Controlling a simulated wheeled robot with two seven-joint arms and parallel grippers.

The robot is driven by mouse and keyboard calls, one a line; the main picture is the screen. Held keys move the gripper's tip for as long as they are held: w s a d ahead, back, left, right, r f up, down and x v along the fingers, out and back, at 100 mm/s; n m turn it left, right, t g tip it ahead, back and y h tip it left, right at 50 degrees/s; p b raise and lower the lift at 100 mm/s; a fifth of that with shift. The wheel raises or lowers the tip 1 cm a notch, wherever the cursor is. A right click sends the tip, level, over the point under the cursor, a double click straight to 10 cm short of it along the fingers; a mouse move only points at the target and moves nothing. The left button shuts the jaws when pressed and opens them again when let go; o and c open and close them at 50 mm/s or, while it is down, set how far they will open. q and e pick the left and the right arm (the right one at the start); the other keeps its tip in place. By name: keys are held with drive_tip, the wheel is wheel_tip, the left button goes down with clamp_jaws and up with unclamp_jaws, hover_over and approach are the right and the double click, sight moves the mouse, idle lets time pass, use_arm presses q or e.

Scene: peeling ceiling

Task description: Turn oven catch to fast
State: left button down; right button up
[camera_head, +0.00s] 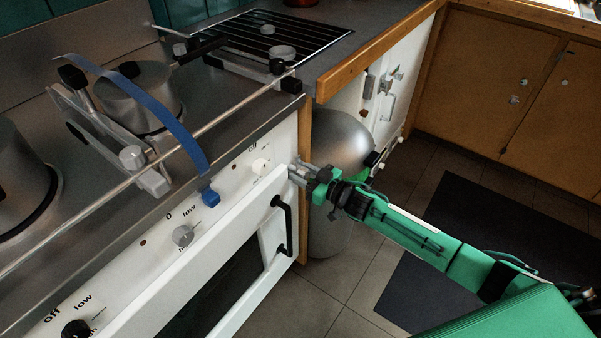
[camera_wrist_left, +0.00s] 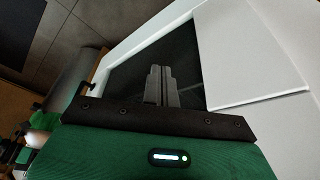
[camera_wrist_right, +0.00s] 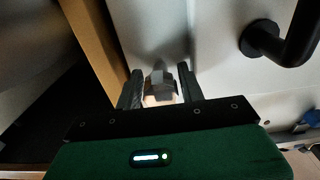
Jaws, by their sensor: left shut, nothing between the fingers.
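The white oven door (camera_head: 262,218) with a black handle (camera_head: 282,225) looks closed in the head view. My right gripper (camera_head: 296,172) is at the door's upper right corner. In the right wrist view, its two fingers (camera_wrist_right: 160,88) are apart, with a small grey catch piece (camera_wrist_right: 158,78) on a pale base between them. I cannot tell whether they touch it. In the head view the gripper hides the catch. My left gripper (camera_wrist_left: 161,86) shows only in its wrist view, shut and empty in front of the dark oven window (camera_wrist_left: 186,60).
Several knobs line the front panel, including a white one (camera_head: 260,167), a grey one (camera_head: 183,236) and a black one (camera_head: 76,329). A thin rail (camera_head: 215,122) runs along the stove front. A metal bin (camera_head: 342,135) stands close beside my right gripper.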

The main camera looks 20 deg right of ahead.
use_arm(q)
drive_tip(key=shift+f, duration=0.1)
use_arm(e)
drive_tip(key=shift+c, duration=0.2)
drive_tip(key=c, duration=0.7)
drive_tip(key=shift+o, duration=0.2)
